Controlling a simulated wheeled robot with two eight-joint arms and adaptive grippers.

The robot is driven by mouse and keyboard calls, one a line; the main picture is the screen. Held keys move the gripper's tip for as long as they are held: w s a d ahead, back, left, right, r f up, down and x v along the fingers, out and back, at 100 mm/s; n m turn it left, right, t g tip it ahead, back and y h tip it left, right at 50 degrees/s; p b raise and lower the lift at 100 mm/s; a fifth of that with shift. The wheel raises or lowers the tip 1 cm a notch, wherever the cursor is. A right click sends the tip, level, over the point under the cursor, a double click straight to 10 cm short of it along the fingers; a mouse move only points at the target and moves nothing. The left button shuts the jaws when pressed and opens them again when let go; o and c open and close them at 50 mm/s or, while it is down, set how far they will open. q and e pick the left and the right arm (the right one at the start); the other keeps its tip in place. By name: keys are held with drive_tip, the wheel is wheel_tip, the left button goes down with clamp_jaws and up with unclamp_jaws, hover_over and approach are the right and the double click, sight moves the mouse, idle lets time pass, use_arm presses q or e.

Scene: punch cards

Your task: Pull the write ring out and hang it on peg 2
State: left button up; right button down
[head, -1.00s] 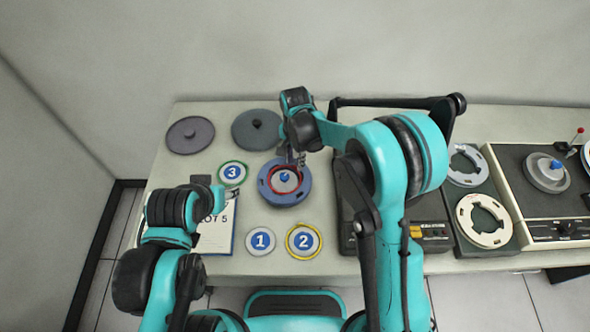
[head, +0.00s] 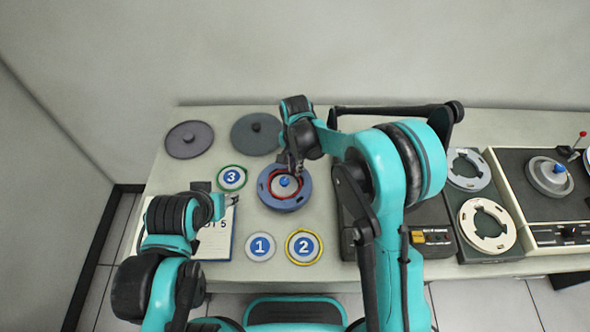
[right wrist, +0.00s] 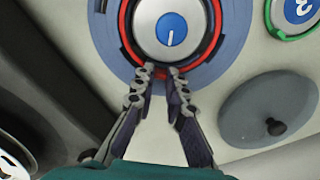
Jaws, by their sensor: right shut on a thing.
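The red write ring (head: 270,190) sits around the hub of a blue-grey reel (head: 264,197) in the middle of the table. It also shows in the right wrist view (right wrist: 124,40), around a light hub with a blue knob (right wrist: 172,28). My right gripper (right wrist: 161,80) is shut on the near edge of the ring, its fingertips partly hiding that spot. In the head view the right gripper (head: 293,169) is at the reel's far side. The disc marked 2 (head: 304,256) carries a yellow ring and lies in front of the reel. My left gripper (head: 233,200) is over a white sheet; its jaws are too small to judge.
A disc marked 1 (head: 261,258) lies left of disc 2, and a green-ringed disc marked 3 (head: 231,184) lies left of the reel. Two grey lidded discs (head: 190,146) lie at the back. Tape machines (head: 540,225) and loose reels (head: 487,239) fill the right.

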drive_tip(key=shift+r+p, duration=0.35)
drive_tip(key=shift+r, duration=0.35)
idle(0.6)
drive_tip(key=shift+r+p, duration=1.8)
drive_tip(key=shift+r, duration=1.1)
wheel_tip(320, 180, up, 7)
drive_tip(key=p, duration=0.4)
